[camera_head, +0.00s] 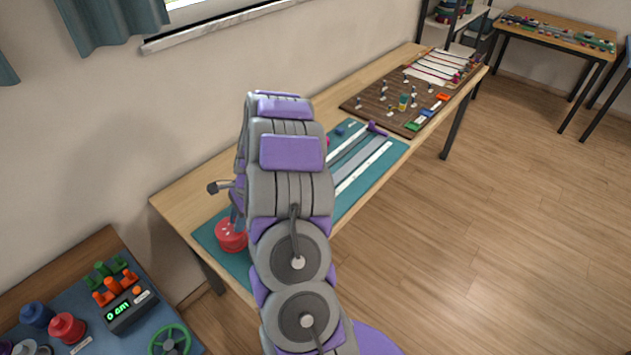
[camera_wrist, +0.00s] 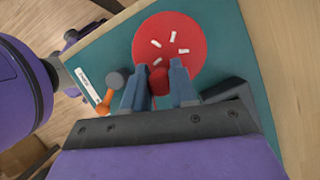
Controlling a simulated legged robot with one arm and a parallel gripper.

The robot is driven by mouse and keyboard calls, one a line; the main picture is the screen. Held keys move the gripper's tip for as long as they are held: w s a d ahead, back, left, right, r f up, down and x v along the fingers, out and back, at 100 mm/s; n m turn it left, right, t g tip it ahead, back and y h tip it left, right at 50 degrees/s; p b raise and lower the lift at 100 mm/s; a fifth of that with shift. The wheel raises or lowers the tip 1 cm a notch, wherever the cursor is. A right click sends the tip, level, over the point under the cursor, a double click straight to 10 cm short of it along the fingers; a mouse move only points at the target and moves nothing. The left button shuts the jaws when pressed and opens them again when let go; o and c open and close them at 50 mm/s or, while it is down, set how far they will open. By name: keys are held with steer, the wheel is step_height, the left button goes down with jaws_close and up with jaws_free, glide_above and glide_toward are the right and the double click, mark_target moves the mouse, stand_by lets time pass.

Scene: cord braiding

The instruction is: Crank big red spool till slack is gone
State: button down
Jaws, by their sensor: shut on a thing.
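The big red spool (camera_wrist: 190,32) lies on a teal mat (camera_wrist: 110,50) in the wrist view, seen from above, with several white marks on its top. My gripper (camera_wrist: 160,82) is at the near edge of the spool, its two blue-grey fingers shut on a red knob (camera_wrist: 159,76). In the head view the red spool (camera_head: 231,236) shows at the left end of the teal mat (camera_head: 213,233), partly hidden by my arm. My gripper is mostly hidden behind the arm there.
An orange handle with a grey knob (camera_wrist: 115,82) lies left of my fingers. White strips (camera_head: 362,168) run along the mat. A brown pegboard (camera_head: 382,97) stands farther along the wooden table (camera_head: 177,196). A side table with spools and a "0 cm" display (camera_head: 118,309) is at lower left.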

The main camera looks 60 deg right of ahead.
steer(key=shift+f, duration=0.1)
steer(key=c, duration=0.8)
jaws_free()
steer(key=shift+d, duration=0.1)
steer(key=p+v, duration=0.3)
steer(key=v, duration=1.4)
steer(key=shift+d+p, duration=0.15)
steer(key=shift+p, duration=0.2)
